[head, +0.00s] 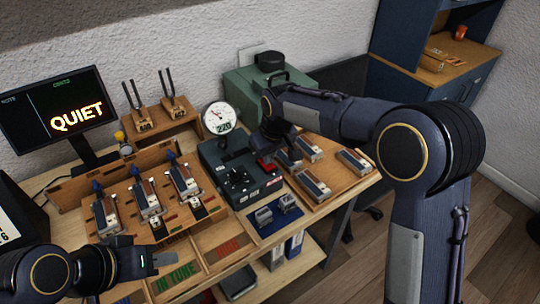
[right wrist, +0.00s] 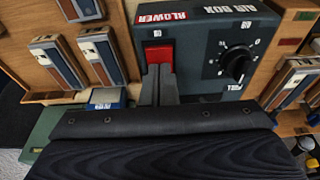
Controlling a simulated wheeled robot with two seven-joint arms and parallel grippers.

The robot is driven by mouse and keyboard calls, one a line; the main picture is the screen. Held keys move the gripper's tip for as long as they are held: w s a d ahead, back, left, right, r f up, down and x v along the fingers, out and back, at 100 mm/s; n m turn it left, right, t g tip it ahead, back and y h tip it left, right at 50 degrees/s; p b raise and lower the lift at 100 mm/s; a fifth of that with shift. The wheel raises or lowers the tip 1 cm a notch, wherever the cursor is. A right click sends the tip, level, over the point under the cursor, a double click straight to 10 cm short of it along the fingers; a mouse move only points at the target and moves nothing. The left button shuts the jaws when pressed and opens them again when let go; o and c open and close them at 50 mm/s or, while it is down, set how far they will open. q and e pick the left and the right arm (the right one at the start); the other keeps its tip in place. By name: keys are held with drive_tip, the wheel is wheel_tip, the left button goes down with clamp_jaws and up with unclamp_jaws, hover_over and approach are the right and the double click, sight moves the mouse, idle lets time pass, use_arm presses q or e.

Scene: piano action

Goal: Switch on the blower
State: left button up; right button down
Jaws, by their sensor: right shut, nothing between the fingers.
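The dark air box (head: 228,165) stands on the table in the head view, with a black knob (head: 238,176) on its top. The box's red blower switch (right wrist: 160,55) shows in the right wrist view beside its BLOWER label (right wrist: 160,16). My right gripper (right wrist: 158,72) is shut and empty, its fingertips at the near edge of the red switch. I cannot tell whether they touch it. In the head view the right gripper (head: 266,157) hangs over the switch end of the box. My left gripper (head: 145,262) is low at the left, away from the box; its jaw opening is unclear.
A round gauge (head: 219,118) stands behind the box. A monitor (head: 55,112) reads QUIET. Wooden trays with several key-like blocks lie on both sides of the box. A green machine (head: 262,82) stands at the back. A blue mat (head: 270,225) lies in front.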

sight(270, 166)
drive_tip(key=p+v, duration=0.2)
drive_tip(key=v, duration=0.1)
drive_tip(key=p+v, duration=0.1)
drive_tip(key=shift+w+a+r+p, duration=0.1)
drive_tip(key=shift+w+r+p, duration=0.15)
drive_tip(key=shift+r+p, duration=0.1)
drive_tip(key=s+d+r+b, duration=0.1)
drive_tip(key=s+r, duration=0.3)
drive_tip(key=r, duration=0.4)
drive_tip(key=shift+d+r+b, duration=0.15)
drive_tip(key=shift+d+b, duration=0.2)
drive_tip(key=shift+d, duration=0.4)
drive_tip(key=s+d+r+m+y, duration=0.15)
drive_tip(key=s+d+m, duration=0.25)
drive_tip(key=s+d, duration=0.85)
drive_tip(key=s+d+f+m+t, duration=0.1)
drive_tip(key=s+d+f+m, duration=0.1)
drive_tip(key=s, duration=0.5)
drive_tip(key=s+d+f+m+t, duration=0.2)
drive_tip(key=s+d+f, duration=0.1)
drive_tip(key=s+f, duration=0.2)
drive_tip(key=shift+s+f+y, duration=0.3)
drive_tip(key=shift+s+y, duration=0.05)
drive_tip(key=shift+s, duration=0.8)
